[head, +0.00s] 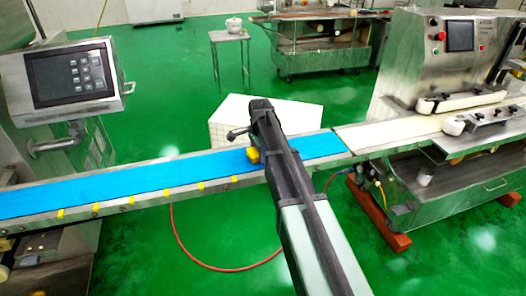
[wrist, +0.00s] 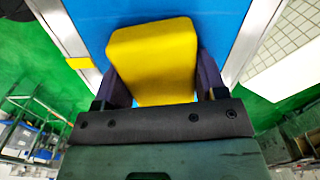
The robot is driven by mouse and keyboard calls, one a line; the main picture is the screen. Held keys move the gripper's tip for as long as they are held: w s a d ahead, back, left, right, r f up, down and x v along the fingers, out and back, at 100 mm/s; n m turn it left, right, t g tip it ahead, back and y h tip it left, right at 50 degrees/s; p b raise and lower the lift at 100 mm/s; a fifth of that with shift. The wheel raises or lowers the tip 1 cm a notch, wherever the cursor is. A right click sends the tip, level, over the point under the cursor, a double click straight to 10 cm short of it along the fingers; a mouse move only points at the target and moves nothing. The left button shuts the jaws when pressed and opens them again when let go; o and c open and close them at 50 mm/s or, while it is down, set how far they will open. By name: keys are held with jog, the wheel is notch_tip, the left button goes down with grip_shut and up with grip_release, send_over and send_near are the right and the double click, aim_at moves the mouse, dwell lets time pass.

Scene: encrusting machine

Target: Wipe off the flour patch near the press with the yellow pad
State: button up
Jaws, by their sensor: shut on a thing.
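The yellow pad (wrist: 150,45) is held between the two dark fingers of my gripper (wrist: 157,68) in the wrist view. In the head view a small yellow part of the pad (head: 253,156) shows at the left side of my arm, over the blue conveyor belt (head: 130,178). The blue belt (wrist: 215,14) lies behind the pad in the wrist view; I cannot tell whether the pad touches it. The press-like machine (head: 440,55) stands at the right. I cannot make out a flour patch; my arm and the pad cover part of the belt.
A white belt section (head: 385,133) continues to the right under rollers. A control panel (head: 70,78) stands at the left. A white tiled block (head: 225,118) is behind the belt. A red hose (head: 190,255) lies on the green floor. The left stretch of belt is clear.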

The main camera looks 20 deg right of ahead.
aim_at(233, 161)
jog(key=shift+a, duration=1.35)
jog(key=shift+w+a+r, duration=0.1)
jog(key=shift+w+a, duration=0.1)
jog(key=shift+a, duration=1.7)
jog(key=shift+w+a, duration=0.15)
jog(key=shift+a, duration=1.7)
notch_tip(233, 161, up, 6)
jog(key=p, duration=0.6)
notch_tip(233, 161, up, 3)
jog(key=p, duration=0.3)
